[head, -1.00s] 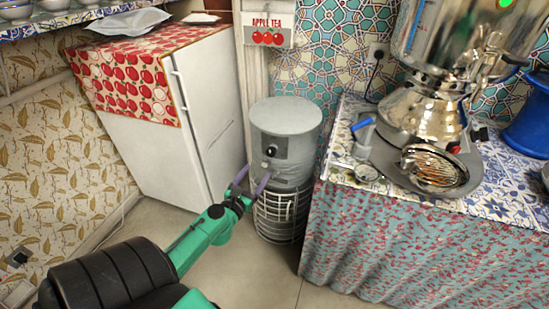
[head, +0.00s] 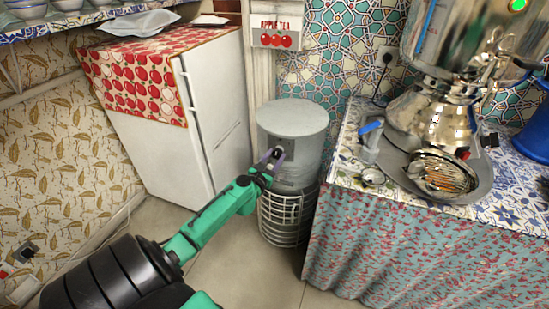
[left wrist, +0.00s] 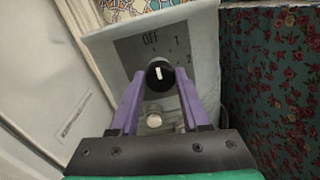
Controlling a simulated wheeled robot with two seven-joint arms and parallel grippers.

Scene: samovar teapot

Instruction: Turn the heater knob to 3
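The heater is a grey cylinder (head: 292,118) on a round wire cage between the fridge and the counter. Its round black knob (left wrist: 160,75) has a white mark pointing nearly straight up, toward the OFF label (left wrist: 150,39). Further marks, including a 2 (left wrist: 190,58), curve down the panel's right side. My left gripper (head: 273,157) is at the heater's front panel, and its fingers partly hide the knob in the head view. In the left wrist view the open purple fingers (left wrist: 160,80) stand either side of the knob, with small gaps showing. My right gripper is not in view.
A white fridge (head: 205,120) stands left of the heater. A cloth-covered counter (head: 400,245) stands at the right, with a metal samovar (head: 430,115) and tray. A small round silver button (left wrist: 154,121) sits below the knob. Bare floor lies in front.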

